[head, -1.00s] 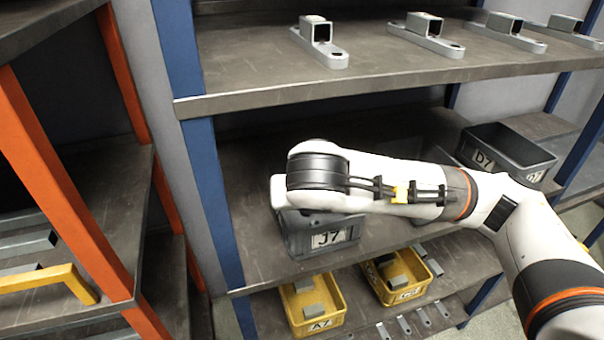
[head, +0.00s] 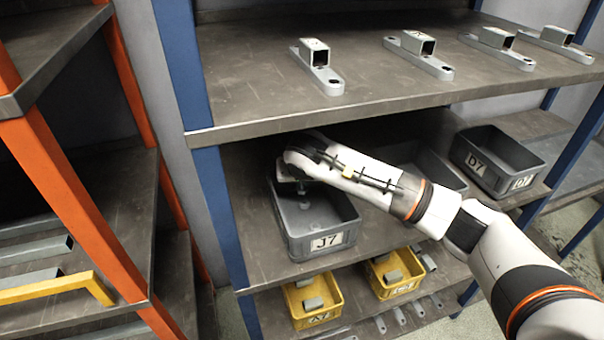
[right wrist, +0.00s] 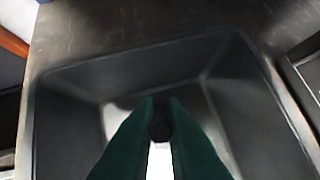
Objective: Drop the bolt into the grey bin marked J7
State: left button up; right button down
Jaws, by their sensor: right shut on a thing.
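The grey bin marked J7 (head: 322,243) stands on the middle shelf of the blue-posted rack, its label facing me. My right arm reaches over it from the right, and my right gripper (head: 301,188) points down above the bin's back left part, partly hidden by the wrist. In the right wrist view, the two green fingers of my right gripper (right wrist: 160,102) are closed on a dark, round-ended bolt (right wrist: 160,124). The bin's walls (right wrist: 125,68) surround the fingers in that view, with the bin floor below. My left gripper is not in view.
Another grey bin marked D7 (head: 497,160) stands to the right, with a further grey bin (head: 440,168) behind my forearm. Yellow bins (head: 313,303) (head: 396,274) sit on the lower shelf. The upper shelf (head: 330,112), bearing several brackets (head: 318,68), overhangs my wrist.

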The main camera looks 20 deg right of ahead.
jog(key=shift+w+d+r+g+p, duration=0.1)
jog(key=shift+w+r+g+p, duration=0.3)
jog(key=shift+w+g+p, duration=0.45)
jog(key=shift+s+f+g, duration=0.25)
jog(key=shift+f, duration=0.8)
pick_arm(q)
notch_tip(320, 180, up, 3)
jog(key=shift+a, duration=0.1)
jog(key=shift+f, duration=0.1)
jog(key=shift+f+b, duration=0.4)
jog(key=shift+b, duration=0.05)
pick_arm(e)
jog(key=shift+f, duration=0.45)
jog(key=c, duration=1.5)
grip_release()
jog(key=shift+r, duration=0.1)
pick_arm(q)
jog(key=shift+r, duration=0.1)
